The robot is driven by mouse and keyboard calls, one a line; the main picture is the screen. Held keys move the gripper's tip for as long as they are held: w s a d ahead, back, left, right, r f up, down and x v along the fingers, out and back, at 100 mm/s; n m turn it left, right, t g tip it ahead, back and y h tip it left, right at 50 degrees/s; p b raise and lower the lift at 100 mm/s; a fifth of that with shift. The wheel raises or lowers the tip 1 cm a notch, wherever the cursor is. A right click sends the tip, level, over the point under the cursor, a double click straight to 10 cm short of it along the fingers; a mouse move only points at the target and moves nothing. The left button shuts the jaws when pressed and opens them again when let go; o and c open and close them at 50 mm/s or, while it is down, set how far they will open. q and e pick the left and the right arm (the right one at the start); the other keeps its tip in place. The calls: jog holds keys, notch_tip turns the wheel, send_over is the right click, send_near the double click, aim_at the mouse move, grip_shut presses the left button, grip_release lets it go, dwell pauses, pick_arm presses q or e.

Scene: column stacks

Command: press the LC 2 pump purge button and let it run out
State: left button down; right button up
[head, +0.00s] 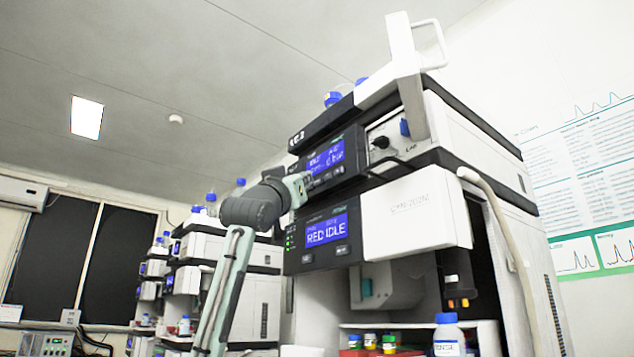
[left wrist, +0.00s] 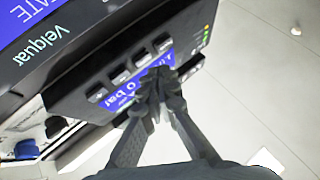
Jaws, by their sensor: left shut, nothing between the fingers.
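The LC 2 stack stands at centre right in the head view, with its label on the black top edge (head: 297,138). Its pump module has a dark panel with a blue display (head: 328,157) and a row of small buttons (head: 327,177) below it. My left gripper (head: 303,183) is shut and empty, at the left end of this panel. In the left wrist view the closed fingertips (left wrist: 160,82) lie over part of a blue display, near a row of grey buttons (left wrist: 120,77). The button lettering is too small to read, and I cannot tell whether the fingertips touch. My right gripper is out of view.
A white raised part with a handle (head: 405,60) stands above the stack's right side. Bottles (head: 447,335) and colored-cap vials stand low in front. Other stacks (head: 205,245) stand behind at left.

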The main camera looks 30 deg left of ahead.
pick_arm(q)
jog(key=shift+w, duration=0.1)
dwell(0.7)
jog(key=shift+w+d, duration=0.15)
jog(key=shift+w, duration=0.15)
jog(key=shift+w+d, duration=0.15)
jog(key=shift+w, duration=0.25)
dwell(0.7)
jog(key=shift+s, duration=0.1)
jog(key=shift+s+a, duration=0.3)
jog(key=shift+s, duration=0.4)
jog(key=s, duration=0.1)
jog(key=s+a+b, duration=0.1)
jog(key=s, duration=0.1)
jog(key=s+a, duration=0.1)
jog(key=shift+s+b, duration=0.3)
jog(key=shift+b, duration=0.05)
